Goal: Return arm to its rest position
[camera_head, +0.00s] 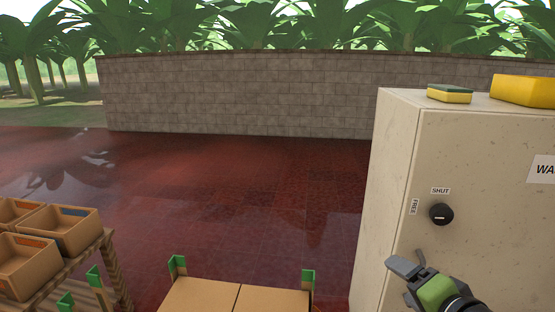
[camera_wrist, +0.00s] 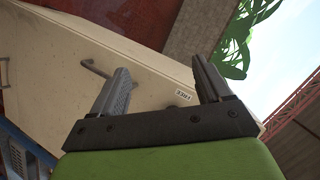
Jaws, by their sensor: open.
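My gripper (camera_head: 405,278) is at the lower right in the head view, in front of the pale cabinet (camera_head: 480,235) and below its black knob (camera_head: 441,214). In the wrist view, the two fingers of my gripper (camera_wrist: 163,85) stand apart with nothing between them. The knob sits by "SHUT" and "FREE" labels in the head view. The knob is not visible in the wrist view.
A green-topped yellow sponge (camera_head: 449,95) and a yellow block (camera_head: 525,90) lie on the cabinet. Open boxes (camera_head: 68,229) stand on a rack at the lower left. A closed cardboard surface (camera_head: 235,297) is at bottom centre. The red floor (camera_head: 230,200) is clear up to the block wall (camera_head: 240,95).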

